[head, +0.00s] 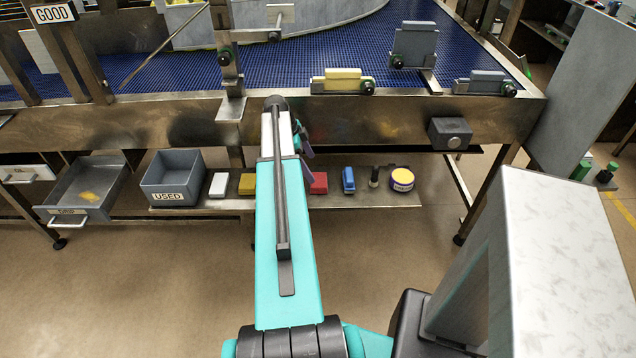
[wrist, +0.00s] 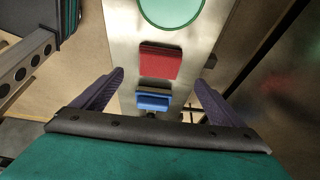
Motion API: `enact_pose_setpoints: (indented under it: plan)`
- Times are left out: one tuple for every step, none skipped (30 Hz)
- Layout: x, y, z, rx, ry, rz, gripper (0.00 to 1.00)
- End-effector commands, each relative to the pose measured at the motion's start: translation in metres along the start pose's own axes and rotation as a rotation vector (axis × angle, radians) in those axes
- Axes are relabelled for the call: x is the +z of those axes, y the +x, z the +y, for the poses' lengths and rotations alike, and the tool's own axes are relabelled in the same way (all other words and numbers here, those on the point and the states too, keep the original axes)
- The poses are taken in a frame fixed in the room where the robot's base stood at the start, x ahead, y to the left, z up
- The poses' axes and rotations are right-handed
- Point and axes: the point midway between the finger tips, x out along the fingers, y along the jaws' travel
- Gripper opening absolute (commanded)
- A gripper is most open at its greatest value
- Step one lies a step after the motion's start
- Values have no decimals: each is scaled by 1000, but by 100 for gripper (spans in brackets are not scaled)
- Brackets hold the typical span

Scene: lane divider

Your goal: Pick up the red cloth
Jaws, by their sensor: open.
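On the shelf (head: 245,203), a blue brush-like item (head: 348,180), a dark bottle (head: 374,177) and a yellow tin (head: 402,179) stand right of the cloth. A yellow block (head: 247,184), a white block (head: 219,184) and the USED bin (head: 172,178) are left. The conveyor frame (head: 375,125) overhangs the shelf.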

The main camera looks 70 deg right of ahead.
Motion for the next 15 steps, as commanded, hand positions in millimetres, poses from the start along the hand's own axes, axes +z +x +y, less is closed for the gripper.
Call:
enact_pose_setpoints:
  plan:
    - [0,6,0,3,0,1,92]
    - [0,10,0,3,0,1,92]
    - [0,14,0,2,0,0,92]
    - [0,16,0,1,0,0,92]
    - [0,18,0,1,0,0,92]
    - [0,21,0,1,0,0,92]
    - [0,23,0,1,0,0,92]
    - [0,24,0,1,0,0,92]
    - [0,25,0,1,0,0,92]
    - [0,26,0,1,0,0,92]
    - [0,26,0,1,0,0,92]
    - [0,26,0,0,0,0,92]
    - [0,26,0,0,-1,0,92]
    - [0,26,0,0,-1,0,92]
    - [0,26,0,0,-1,0,92]
